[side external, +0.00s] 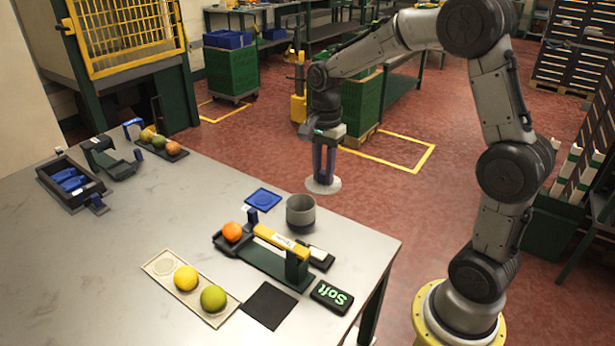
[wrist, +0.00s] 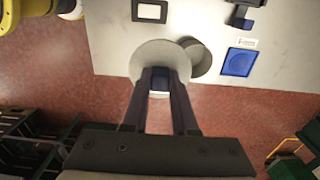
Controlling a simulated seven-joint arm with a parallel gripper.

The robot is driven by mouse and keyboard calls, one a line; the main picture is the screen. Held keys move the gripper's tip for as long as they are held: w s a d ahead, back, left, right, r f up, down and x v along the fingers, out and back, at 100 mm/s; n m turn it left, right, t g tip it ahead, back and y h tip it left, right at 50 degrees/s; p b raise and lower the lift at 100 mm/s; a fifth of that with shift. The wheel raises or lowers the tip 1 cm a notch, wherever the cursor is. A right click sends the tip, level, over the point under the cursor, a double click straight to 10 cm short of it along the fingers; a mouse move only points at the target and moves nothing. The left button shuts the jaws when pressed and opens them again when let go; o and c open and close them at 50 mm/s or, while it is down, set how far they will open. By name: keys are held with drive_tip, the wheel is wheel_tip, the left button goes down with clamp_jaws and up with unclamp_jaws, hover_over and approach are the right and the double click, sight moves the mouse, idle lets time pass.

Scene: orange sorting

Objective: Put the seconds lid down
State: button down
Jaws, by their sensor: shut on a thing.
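My gripper (side external: 323,174) is shut on a pale round lid (side external: 323,186) and holds it in the air near the table's edge. In the wrist view the lid (wrist: 158,56) is a flat disc beyond my gripper's fingertips (wrist: 160,84), which hide its near middle. A grey round pot (side external: 300,212) stands open on the table. In the wrist view the pot (wrist: 198,60) is just right of the lid, which covers part of its left side. A blue square pad (side external: 263,199) with a ring mark lies bare beside the pot, and it also shows in the wrist view (wrist: 238,62).
A dark green stand with a yellow bar (side external: 281,243) and an orange (side external: 232,232) is close to the pot. A tray (side external: 217,318) holds a yellow and a green fruit. The table's middle is clear.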

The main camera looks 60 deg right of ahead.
drive_tip(key=s+a+r, duration=0.1)
drive_tip(key=s+r, duration=0.2)
drive_tip(key=s, duration=0.3)
drive_tip(key=s+a+f, duration=0.3)
drive_tip(key=s+a, duration=0.1)
drive_tip(key=a, duration=0.5)
drive_tip(key=s+a+f, duration=0.4)
drive_tip(key=s+a, duration=0.1)
drive_tip(key=a, duration=0.3)
hover_over(269, 305)
drive_tip(key=f, duration=0.9)
drive_tip(key=shift+s+d, duration=0.15)
drive_tip(key=shift+s, duration=0.1)
drive_tip(key=shift+w+f, duration=0.3)
drive_tip(key=shift+f, duration=1.6)
drive_tip(key=shift+f, duration=0.1)
